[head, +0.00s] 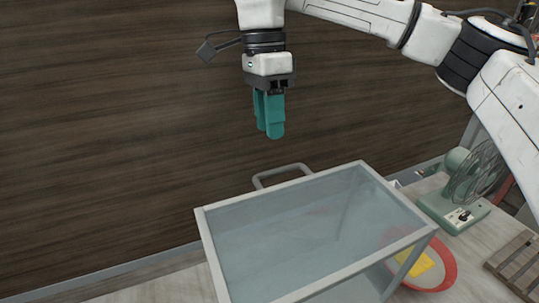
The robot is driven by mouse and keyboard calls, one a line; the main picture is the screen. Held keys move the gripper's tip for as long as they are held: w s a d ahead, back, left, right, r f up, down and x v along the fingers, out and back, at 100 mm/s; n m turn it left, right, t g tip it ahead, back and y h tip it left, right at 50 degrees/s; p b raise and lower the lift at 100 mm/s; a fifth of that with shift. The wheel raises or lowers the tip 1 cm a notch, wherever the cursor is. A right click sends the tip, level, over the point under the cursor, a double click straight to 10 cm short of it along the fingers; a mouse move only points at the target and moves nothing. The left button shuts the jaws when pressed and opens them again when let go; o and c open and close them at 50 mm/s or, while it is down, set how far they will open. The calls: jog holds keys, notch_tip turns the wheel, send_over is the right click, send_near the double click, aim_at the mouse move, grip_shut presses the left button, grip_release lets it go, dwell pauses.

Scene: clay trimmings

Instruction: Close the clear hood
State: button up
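The clear hood (310,225) is a see-through bluish panel in a light grey frame, at the lower middle of the head view. A grey bar handle (282,172) stands out from its far edge. A frame post goes down at its near right corner. The picture's lower edge cuts off the near part, and I cannot tell how far the hood is open. My gripper (268,132) points down with teal fingers, above and beyond the handle in the picture, apart from it and empty. The fingers overlap from this side, so their gap is unclear.
A green desk fan (465,190) stands on the table at the right. A red-rimmed round dish (445,268) with something yellow (418,262) lies by the hood's right side, partly seen through it. A wooden slatted rack (518,262) is at the far right. A dark wood wall (110,120) rises behind.

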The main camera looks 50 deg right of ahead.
jog(key=f, duration=0.5)
jog(key=s+f+p, duration=0.1)
jog(key=f, duration=0.1)
jog(key=shift+s+a+f, duration=0.1)
jog(key=shift+a+f, duration=0.2)
jog(key=shift+f, duration=0.1)
jog(key=shift+c, duration=0.5)
grip_shut()
